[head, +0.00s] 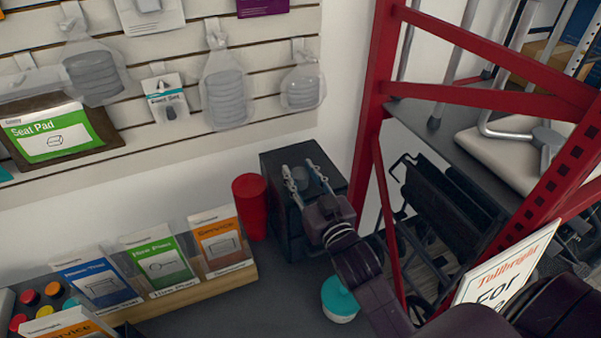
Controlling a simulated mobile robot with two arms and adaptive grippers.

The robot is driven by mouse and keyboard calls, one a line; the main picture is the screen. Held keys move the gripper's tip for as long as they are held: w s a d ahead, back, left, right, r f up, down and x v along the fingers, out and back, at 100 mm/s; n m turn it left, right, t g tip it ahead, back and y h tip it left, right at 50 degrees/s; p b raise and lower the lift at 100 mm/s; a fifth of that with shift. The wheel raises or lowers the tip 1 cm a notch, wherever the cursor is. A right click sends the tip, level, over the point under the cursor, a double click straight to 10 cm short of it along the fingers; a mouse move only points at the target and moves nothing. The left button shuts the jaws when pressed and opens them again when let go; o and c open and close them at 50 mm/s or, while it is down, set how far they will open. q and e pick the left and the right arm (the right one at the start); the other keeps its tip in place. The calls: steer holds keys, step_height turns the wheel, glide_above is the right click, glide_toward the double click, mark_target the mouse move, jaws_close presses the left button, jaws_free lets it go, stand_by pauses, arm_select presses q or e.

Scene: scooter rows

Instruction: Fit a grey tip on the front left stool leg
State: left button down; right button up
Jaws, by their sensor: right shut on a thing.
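My right gripper (299,168) reaches in from the lower right, over a black box-shaped unit (274,160) by the wall. Its two thin metal fingers are closed on a small grey piece (300,177), which looks like a grey tip; the fingers partly hide it. On the red-framed rack at the right, a pale seat (495,150) with grey metal tubes shows, cut off by the picture edge and crossed by the rack's beams. I cannot tell which leg is the front left one. My left gripper is out of view.
A red cup (250,205) stands left of the black unit. A teal-lidded tub (340,298) sits below my right arm. Brochures stand in a wooden holder (190,293). The red rack upright (372,100) and a sign (505,267) are close to my arm. Bagged goods hang on the slatted wall.

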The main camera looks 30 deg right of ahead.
steer(key=shift+f, duration=0.1)
steer(key=o, duration=1)
